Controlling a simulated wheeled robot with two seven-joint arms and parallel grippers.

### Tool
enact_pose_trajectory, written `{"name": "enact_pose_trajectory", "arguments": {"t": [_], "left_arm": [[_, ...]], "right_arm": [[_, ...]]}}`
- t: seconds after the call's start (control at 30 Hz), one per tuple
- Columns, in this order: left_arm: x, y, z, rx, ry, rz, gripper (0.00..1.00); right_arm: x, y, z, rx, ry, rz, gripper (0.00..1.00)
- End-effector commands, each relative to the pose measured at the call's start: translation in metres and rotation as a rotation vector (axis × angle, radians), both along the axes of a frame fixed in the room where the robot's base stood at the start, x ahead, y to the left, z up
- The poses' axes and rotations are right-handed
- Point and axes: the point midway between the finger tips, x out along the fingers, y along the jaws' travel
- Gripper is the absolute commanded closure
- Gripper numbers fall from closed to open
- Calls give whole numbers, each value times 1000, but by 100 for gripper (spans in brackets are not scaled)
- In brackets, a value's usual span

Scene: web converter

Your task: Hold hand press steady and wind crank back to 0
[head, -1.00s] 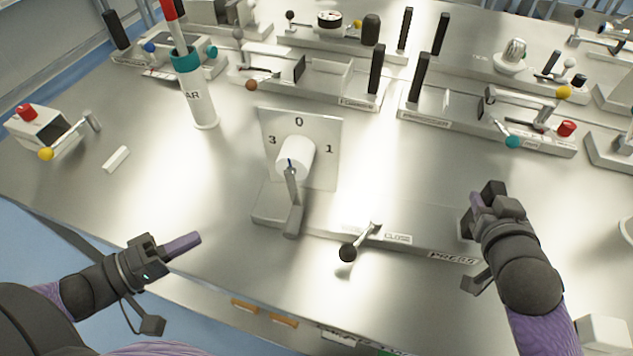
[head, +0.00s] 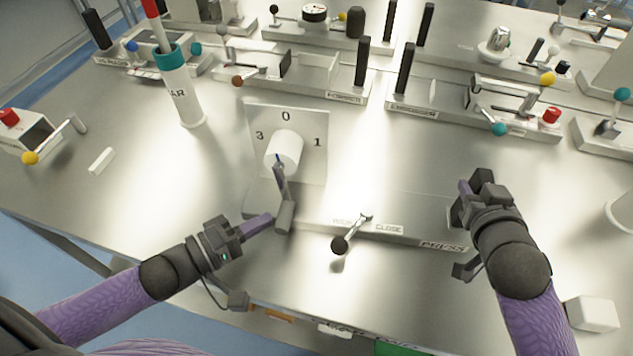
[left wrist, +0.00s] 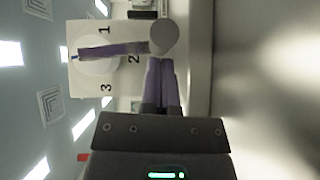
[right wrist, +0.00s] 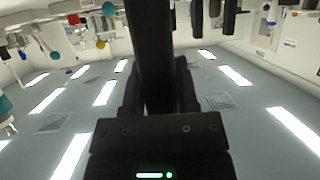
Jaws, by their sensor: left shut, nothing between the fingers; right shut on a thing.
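The hand press has a long metal base (head: 330,215) and an upright dial plate (head: 318,130) marked 0, 1 and 3 in the head view. Its crank arm (head: 281,180) hangs down from the white hub (head: 284,150), with a grey handle (head: 285,216) at its lower end. In the left wrist view the crank arm (left wrist: 110,51) lies by the 2. My left gripper (head: 268,219) is shut and empty, its tips close beside the handle (left wrist: 164,37); contact is unclear. My right gripper (head: 464,192) is shut on a dark post (right wrist: 155,50) at the base's right end.
A black-knobbed lever (head: 340,245) sticks out from the base's front. A white cylinder (head: 185,105) with a teal collar stands behind left. Other devices with dark posts (head: 362,62) line the back. The tabletop left of the press is mostly clear.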

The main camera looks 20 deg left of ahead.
Motion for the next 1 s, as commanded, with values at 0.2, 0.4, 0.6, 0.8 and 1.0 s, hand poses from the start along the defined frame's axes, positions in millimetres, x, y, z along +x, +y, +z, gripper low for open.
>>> {"name": "enact_pose_trajectory", "arguments": {"t": [0.2,0.4,0.6,0.8,1.0], "left_arm": [[0,0,-1,0,0,0,100],[0,-2,-2,-21,-2,0,100],[0,-5,-3,-61,-6,-1,100],[1,-9,-4,-101,-10,-1,100],[2,-16,-5,-189,-19,-1,100]], "right_arm": [[-4,1,-11,-1,32,-1,100],[-4,1,-11,-1,32,-1,100],[-4,1,-11,-1,32,-1,100],[-4,1,-11,-1,32,-1,100],[-4,1,-11,-1,32,-1,100]]}}
